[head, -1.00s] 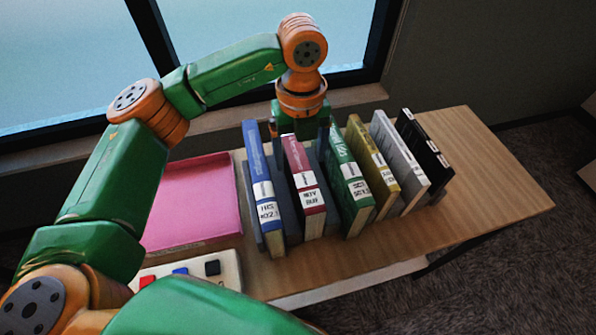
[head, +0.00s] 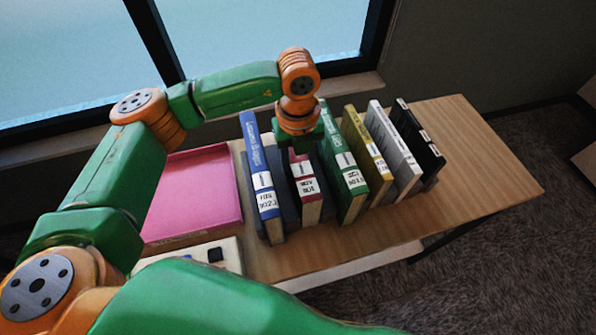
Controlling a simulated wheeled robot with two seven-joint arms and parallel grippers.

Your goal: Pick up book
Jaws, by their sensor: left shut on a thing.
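A row of books stands upright on the wooden table (head: 490,170). My left gripper (head: 298,147) reaches down from above onto the top of the red book (head: 305,183) and is shut on it. The gripper hides the book's upper part, and its fingertips are hard to make out. The red book stands between the blue book (head: 262,185) on its left and the green book (head: 345,180) on its right, with dark dividers beside it. My right gripper is not in view.
A yellow book (head: 366,148), a white book (head: 394,150) and a black book (head: 420,145) stand to the right. A pink tray (head: 195,195) lies left of the row, with a white button panel (head: 228,258) in front. The table's right end is clear.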

